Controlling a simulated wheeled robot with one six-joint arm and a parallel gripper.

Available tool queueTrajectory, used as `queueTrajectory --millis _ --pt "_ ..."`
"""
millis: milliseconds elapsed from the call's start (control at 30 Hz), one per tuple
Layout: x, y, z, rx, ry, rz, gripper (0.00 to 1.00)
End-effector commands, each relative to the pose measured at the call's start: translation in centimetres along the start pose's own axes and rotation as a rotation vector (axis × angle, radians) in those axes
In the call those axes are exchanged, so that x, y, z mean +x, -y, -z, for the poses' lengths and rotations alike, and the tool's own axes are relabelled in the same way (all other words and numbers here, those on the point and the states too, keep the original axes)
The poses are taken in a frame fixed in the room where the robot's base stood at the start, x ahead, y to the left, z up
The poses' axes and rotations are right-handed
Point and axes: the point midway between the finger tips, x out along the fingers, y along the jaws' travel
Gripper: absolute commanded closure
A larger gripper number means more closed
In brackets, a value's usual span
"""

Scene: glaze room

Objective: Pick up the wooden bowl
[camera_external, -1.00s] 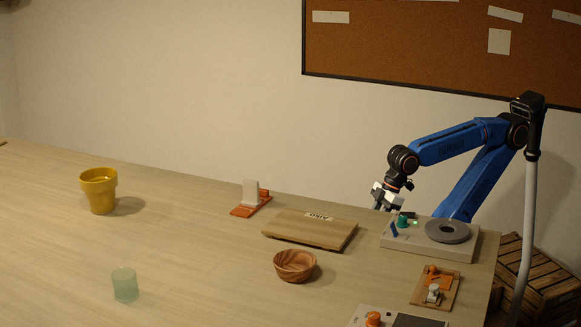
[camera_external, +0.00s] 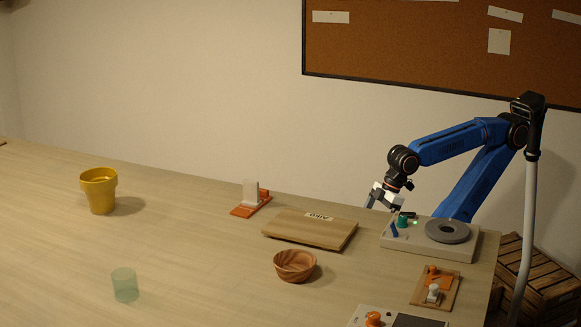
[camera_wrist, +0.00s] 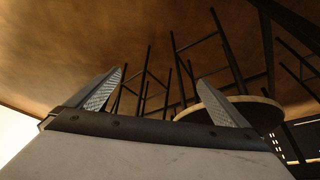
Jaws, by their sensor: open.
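The wooden bowl (camera_external: 295,267) stands upright on the table, right of the middle in the external view, and looks empty. My gripper (camera_external: 372,203) is up at the back right, behind and to the right of the bowl and well apart from it. In the wrist view my gripper (camera_wrist: 160,95) has its two fingers spread wide with nothing between them. The bowl is not in the wrist view.
A wooden board (camera_external: 305,232) lies just behind the bowl. A grey turntable device (camera_external: 425,242) sits below my gripper. An orange stand (camera_external: 251,204), a yellow pot (camera_external: 99,190) and a green glass (camera_external: 125,285) stand farther left.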

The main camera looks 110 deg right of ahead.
Motion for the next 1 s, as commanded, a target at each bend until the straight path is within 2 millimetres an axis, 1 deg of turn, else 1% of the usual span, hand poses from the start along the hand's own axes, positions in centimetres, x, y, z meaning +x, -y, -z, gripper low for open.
queueTrajectory --millis 167,267,367,467,500,567,600,700,800,1000 --pt "-0.1 0.0 0.1 -0.004 -0.002 0.0 0.01" --pt "-1.0 0.2 1.5 -0.048 -0.027 0.0 0.01" --pt "-3.3 0.5 4.7 -0.156 -0.082 -0.006 0.01" --pt "-6.9 1.3 9.5 -0.316 -0.163 -0.018 0.01" --pt "-8.5 1.7 11.5 -0.382 -0.191 -0.025 0.01" --pt "-10.8 2.5 14.6 -0.473 -0.222 -0.033 0.01" --pt "-12.1 3.0 16.4 -0.522 -0.232 -0.035 0.01" --pt "-14.0 4.2 19.9 -0.599 -0.228 -0.03 0.01" --pt "-15.2 5.4 22.9 -0.648 -0.207 -0.019 0.01" --pt "-16.5 8.2 28.3 -0.725 -0.14 0.014 0.01"
